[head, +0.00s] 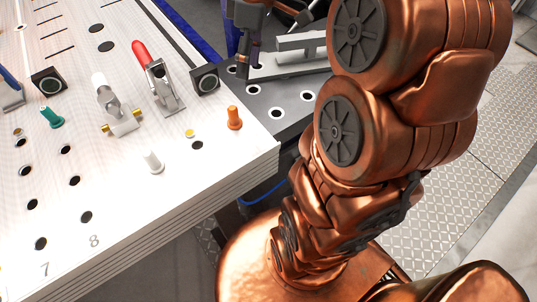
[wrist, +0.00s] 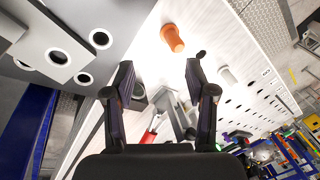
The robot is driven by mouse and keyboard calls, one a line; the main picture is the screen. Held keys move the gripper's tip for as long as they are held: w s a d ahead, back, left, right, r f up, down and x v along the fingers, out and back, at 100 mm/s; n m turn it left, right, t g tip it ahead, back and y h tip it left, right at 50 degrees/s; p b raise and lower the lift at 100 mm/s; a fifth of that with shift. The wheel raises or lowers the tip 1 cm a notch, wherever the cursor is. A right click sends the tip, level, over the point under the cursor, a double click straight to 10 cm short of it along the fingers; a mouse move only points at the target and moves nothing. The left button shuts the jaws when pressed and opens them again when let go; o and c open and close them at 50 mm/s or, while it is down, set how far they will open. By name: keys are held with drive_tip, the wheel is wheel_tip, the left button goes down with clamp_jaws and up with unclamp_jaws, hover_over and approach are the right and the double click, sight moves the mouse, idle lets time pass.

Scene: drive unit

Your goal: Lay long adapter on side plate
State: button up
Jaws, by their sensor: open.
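The side plate (head: 262,104) is a dark grey plate with round holes, beside the white perforated table. I cannot tell for sure which piece is the long adapter. An orange peg (head: 234,118) stands upright near the white table's corner; it also shows in the wrist view (wrist: 173,38). A white peg (head: 153,161) stands farther left, and a grey fitting with brass ends (head: 119,118) lies near it. My gripper (head: 248,66) hangs over the side plate's area, partly hidden by its own wrist. In the wrist view its two fingers (wrist: 159,75) are apart with nothing between them.
A light grey stepped block (head: 298,58) lies on the side plate, close to my gripper. A red-handled clamp (head: 157,75), black square blocks (head: 205,80) and a teal peg (head: 52,117) stand on the white table (head: 130,195). Its front area is mostly clear.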

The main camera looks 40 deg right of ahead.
drive_tip(key=s+a+f+m+h, duration=0.1)
drive_tip(key=s+a+f+m, duration=0.1)
drive_tip(key=s, duration=0.4)
drive_tip(key=s+a+f+m+h, duration=0.1)
drive_tip(key=s+a+f+m, duration=0.2)
drive_tip(key=s, duration=0.3)
drive_tip(key=s+a+f+m+g, duration=0.1)
drive_tip(key=s+a+f+m, duration=0.1)
drive_tip(key=s+a+f, duration=0.2)
drive_tip(key=s+f, duration=0.1)
drive_tip(key=s, duration=0.1)
drive_tip(key=shift+s+h, duration=0.3)
drive_tip(key=shift+h, duration=0.1)
